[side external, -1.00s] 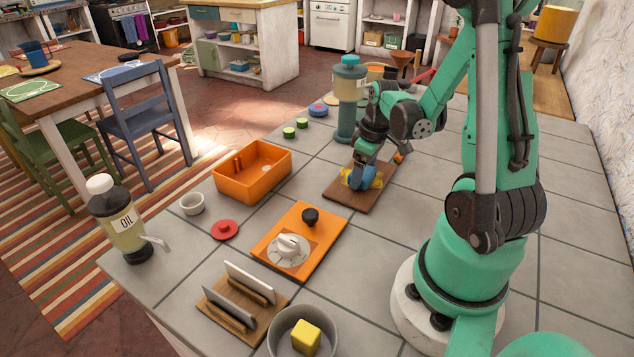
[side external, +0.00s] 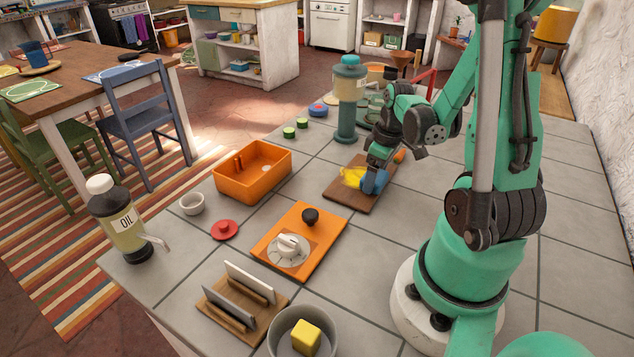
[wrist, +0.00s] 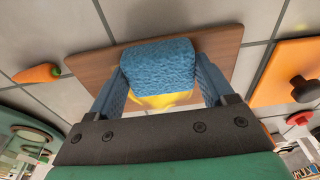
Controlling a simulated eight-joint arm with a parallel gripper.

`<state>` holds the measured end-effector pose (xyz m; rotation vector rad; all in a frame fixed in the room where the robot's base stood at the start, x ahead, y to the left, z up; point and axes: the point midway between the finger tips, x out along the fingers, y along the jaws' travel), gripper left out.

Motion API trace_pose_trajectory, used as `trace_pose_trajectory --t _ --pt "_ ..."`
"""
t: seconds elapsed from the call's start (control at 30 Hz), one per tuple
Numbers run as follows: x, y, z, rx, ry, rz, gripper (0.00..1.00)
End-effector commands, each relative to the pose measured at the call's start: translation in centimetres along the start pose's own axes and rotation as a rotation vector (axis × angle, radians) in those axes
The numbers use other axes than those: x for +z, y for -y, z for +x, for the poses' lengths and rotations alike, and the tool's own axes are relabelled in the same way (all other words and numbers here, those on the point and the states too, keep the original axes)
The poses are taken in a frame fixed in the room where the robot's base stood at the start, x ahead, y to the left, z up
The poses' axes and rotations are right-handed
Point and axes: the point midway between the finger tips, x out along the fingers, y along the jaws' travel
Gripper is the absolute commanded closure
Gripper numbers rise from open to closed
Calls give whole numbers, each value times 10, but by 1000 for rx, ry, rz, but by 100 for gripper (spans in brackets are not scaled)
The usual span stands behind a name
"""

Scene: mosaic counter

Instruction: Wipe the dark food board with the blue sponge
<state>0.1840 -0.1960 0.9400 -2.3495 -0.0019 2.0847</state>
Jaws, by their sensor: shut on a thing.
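The dark food board (side external: 345,194) lies flat on the tiled counter and also shows in the wrist view (wrist: 95,68). A yellow smear (side external: 352,175) covers part of its middle, left of the sponge. My gripper (wrist: 160,78) is shut on the blue sponge (wrist: 158,62), with one finger on each side. In the side view my gripper (side external: 377,165) points down and the sponge (side external: 374,183) sits low over the board's right part, seemingly touching it. In the wrist view a strip of yellow (wrist: 160,101) shows beside the sponge; the surface under the sponge is hidden.
A carrot (wrist: 38,73) lies just off the board. An orange bin (side external: 252,172) and an orange panel with knobs (side external: 272,262) stand nearby. A tall teal-topped dispenser (side external: 349,100) stands behind the board. Grey tiles (side external: 345,262) in front are clear.

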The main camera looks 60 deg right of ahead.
Motion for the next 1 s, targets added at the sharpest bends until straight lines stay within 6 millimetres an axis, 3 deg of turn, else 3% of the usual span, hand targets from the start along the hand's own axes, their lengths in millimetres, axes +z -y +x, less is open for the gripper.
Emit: trace_pose_trajectory --t 1.0 --pt "-92 1 10 1 -2 -2 67"
